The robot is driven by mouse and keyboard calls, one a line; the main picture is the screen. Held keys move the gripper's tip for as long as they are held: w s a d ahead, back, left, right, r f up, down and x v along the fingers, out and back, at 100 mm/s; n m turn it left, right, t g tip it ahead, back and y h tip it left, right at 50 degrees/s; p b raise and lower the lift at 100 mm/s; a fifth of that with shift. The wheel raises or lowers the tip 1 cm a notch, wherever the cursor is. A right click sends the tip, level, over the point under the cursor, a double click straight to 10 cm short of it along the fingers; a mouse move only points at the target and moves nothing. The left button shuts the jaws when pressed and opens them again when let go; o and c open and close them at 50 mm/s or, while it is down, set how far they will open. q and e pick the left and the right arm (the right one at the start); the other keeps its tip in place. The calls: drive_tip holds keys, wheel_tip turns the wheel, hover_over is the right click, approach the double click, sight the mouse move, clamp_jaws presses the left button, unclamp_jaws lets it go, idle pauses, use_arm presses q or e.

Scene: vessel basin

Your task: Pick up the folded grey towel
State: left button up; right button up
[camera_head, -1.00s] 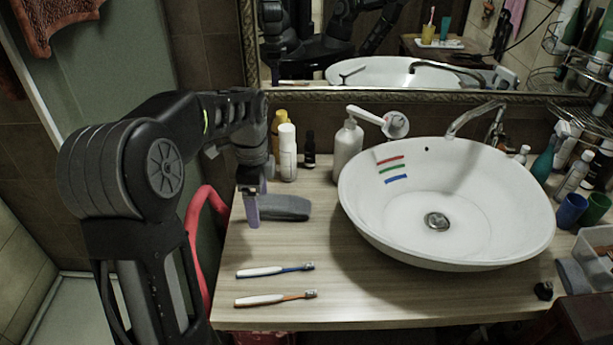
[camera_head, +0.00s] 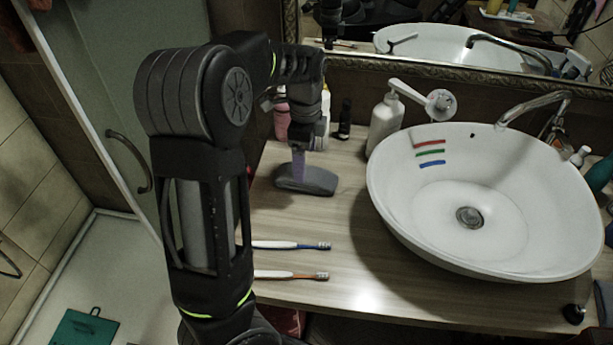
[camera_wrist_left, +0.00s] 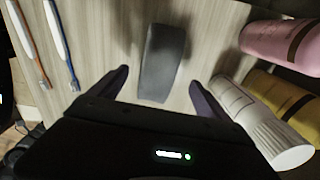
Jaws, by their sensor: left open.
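The folded grey towel (camera_head: 312,184) lies on the wooden counter, left of the basin. In the left wrist view the towel (camera_wrist_left: 164,55) is a dark grey, narrow bundle, with its near end reaching between the finger tips. My left gripper (camera_head: 299,168) is open and points down over the towel's middle in the head view. In the left wrist view its fingers (camera_wrist_left: 162,84) stand apart, one on each side of the towel, with gaps and nothing held. How high the tips are above the counter is hard to tell. My right gripper is not in view.
Two toothbrushes (camera_head: 292,245) lie in front of the towel. A pink bottle (camera_wrist_left: 285,42), a yellow bottle (camera_wrist_left: 283,93) and a white bottle (camera_wrist_left: 262,125) stand close behind it. A soap dispenser (camera_head: 385,124) and the white basin (camera_head: 480,190) are to the right.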

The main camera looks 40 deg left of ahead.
use_arm(q)
drive_tip(key=shift+d+f+p, duration=0.2)
drive_tip(key=shift+f+p, duration=0.4)
drive_tip(key=shift+f, duration=2.05)
drive_tip(key=c, duration=1.5)
drive_tip(key=shift+o, duration=0.2)
drive_tip(key=shift+r, duration=0.15)
wheel_tip(320, 180, up, 10)
drive_tip(key=shift+f+b, duration=0.1)
drive_tip(key=shift+b, duration=0.45)
